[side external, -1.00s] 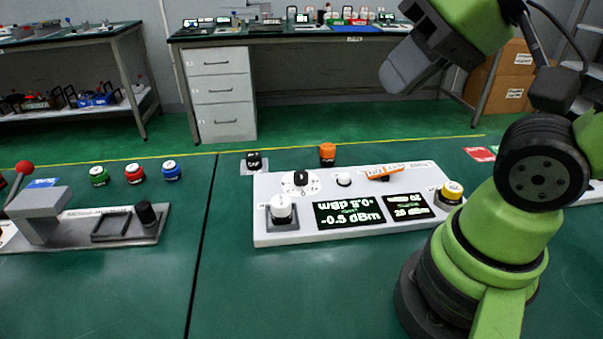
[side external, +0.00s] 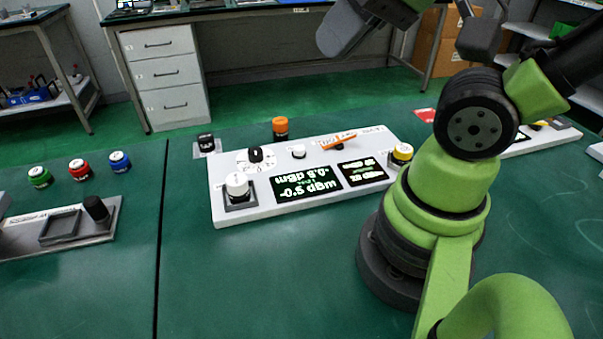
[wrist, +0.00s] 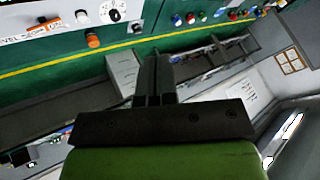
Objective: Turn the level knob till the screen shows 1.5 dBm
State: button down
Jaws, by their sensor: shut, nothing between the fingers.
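The white generator panel (side external: 225,214) lies on the green bench in the side view. Its larger dark screen (side external: 306,184) reads -0.5 dBm; a smaller screen (side external: 362,172) is to its right. A white knob (side external: 237,186) stands at the front left, a black dial knob (side external: 255,155) behind it, and a yellow-topped knob (side external: 401,153) at the right end. I cannot read which is the level knob. My gripper (wrist: 155,62) is shut and empty in the wrist view, pointing away from the panel, touching nothing. Its tips are not clear in the side view.
A white button (side external: 298,151) and an orange switch (side external: 338,142) sit on the panel. A grey fixture (side external: 62,240) and several coloured buttons (side external: 79,169) are at left. The bench before the panel is clear.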

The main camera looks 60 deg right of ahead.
jog(key=c, duration=1.4)
grip_release()
jog(key=shift+w, duration=0.15)
jog(key=o, duration=0.7)
jog(key=shift+m+g+h, duration=0.3)
jog(key=shift+m+g, duration=0.4)
jog(key=shift+m, duration=0.1)
jog(key=w, duration=0.2)
jog(key=w+d, duration=0.1)
jog(key=w, duration=0.2)
jog(key=shift+d+r, duration=0.15)
jog(key=shift+d, duration=0.05)
jog(key=shift+c, duration=0.2)
jog(key=m+g+h, duration=0.1)
jog(key=m+g, duration=0.5)
send_over(255, 150)
notch_tip(255, 150, down, 18)
notch_tip(255, 150, down, 11)
jog(key=shift+r, duration=0.2)
jog(key=c, duration=0.9)
